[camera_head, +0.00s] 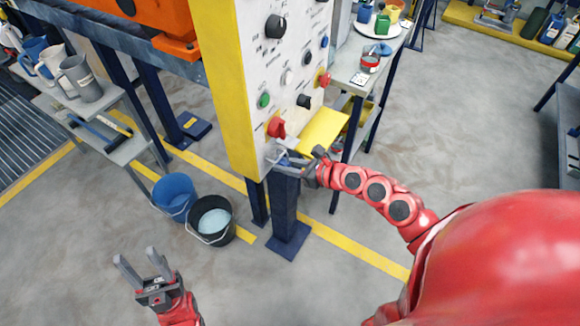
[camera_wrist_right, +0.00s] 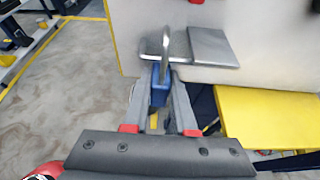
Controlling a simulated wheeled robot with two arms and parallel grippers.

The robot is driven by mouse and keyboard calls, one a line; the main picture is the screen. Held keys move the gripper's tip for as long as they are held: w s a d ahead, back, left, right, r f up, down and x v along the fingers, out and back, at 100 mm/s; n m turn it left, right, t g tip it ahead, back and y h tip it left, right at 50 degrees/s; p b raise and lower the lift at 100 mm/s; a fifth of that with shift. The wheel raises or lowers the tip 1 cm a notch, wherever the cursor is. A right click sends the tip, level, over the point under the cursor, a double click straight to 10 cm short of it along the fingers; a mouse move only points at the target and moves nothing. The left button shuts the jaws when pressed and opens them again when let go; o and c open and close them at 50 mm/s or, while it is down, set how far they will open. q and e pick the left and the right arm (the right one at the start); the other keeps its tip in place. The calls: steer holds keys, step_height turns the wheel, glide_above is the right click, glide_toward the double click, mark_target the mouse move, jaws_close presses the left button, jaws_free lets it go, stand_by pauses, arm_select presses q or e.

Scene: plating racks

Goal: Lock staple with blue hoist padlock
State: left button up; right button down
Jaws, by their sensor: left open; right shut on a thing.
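The blue padlock (camera_wrist_right: 160,88) is between the fingers of my right gripper (camera_wrist_right: 162,82), its grey shackle (camera_wrist_right: 165,42) pointing up. My right gripper (camera_head: 276,160) is shut on the padlock body at the lower edge of the white control panel (camera_head: 285,75). The shackle is right by a grey metal hasp plate (camera_wrist_right: 209,46) on the panel's lower part. I cannot tell whether the shackle passes through the staple, or whether it is closed. In the head view the padlock is too small to make out. My left gripper (camera_head: 136,263) is open and empty above the floor at lower left.
A yellow shelf (camera_head: 322,130) juts out right of my right gripper. A dark blue post (camera_head: 285,207) stands below the panel. A blue bucket (camera_head: 174,193) and a black bucket (camera_head: 212,222) stand on the floor left of it. The floor around my left gripper is clear.

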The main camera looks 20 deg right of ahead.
steer(key=shift+w+a, duration=0.2)
steer(key=shift+w, duration=0.05)
steer(key=shift+f+b, duration=0.25)
steer(key=shift+b, duration=0.05)
steer(key=shift+f+b, duration=1.05)
steer(key=shift+f, duration=0.1)
steer(key=shift+w+d+r+b, duration=0.15)
steer(key=shift+w+d+b, duration=1.1)
steer(key=shift+d+b, duration=0.4)
steer(key=shift+a, duration=0.1)
steer(key=c, duration=1.4)
jaws_free()
jaws_close()
